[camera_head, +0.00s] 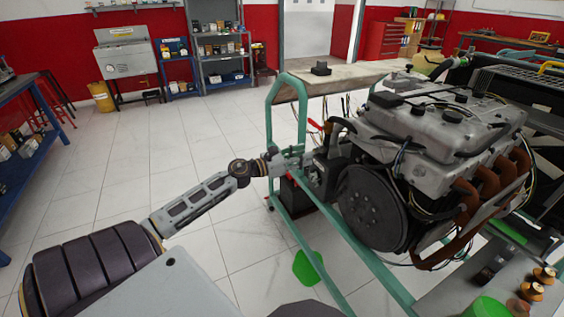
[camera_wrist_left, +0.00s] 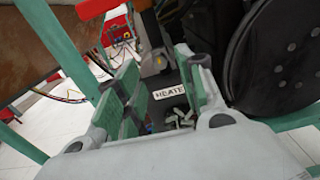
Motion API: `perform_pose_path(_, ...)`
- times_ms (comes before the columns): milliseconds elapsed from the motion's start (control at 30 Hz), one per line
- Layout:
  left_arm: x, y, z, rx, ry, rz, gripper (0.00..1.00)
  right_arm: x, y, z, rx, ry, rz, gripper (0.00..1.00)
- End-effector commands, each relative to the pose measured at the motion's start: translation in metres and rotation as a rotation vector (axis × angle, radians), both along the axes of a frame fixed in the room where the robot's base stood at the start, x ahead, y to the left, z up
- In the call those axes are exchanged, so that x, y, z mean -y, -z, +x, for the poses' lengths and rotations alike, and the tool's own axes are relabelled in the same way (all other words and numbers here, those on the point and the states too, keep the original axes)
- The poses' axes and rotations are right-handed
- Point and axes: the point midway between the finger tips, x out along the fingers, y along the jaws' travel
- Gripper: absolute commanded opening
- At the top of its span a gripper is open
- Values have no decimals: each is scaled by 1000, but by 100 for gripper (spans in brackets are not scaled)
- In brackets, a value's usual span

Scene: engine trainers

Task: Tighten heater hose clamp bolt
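My left gripper (camera_head: 296,158) reaches in from the left to the front left corner of the engine (camera_head: 440,130), beside the green stand frame. In the left wrist view its two green-padded fingers (camera_wrist_left: 158,92) are apart. Between them I see a dark surface with a white label (camera_wrist_left: 171,91) reading "HEATE", its end hidden by the right finger. Small pale metal pieces (camera_wrist_left: 180,119) show just below the label; I cannot tell which is the clamp bolt. Contact between the fingers and these pieces cannot be made out. My right gripper is not in view.
The green stand frame (camera_head: 268,120) runs close to my left gripper. The large dark pulley wheel (camera_head: 371,208) is on its right, and also in the wrist view (camera_wrist_left: 280,55). Wires hang near a worktop (camera_head: 345,76) behind.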

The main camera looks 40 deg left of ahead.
Motion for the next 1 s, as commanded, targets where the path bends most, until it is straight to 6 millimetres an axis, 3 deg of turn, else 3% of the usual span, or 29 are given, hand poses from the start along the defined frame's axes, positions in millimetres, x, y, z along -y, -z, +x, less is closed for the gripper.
perform_pose_path(1000,-28,0,-68,0,0,0,38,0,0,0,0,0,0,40)
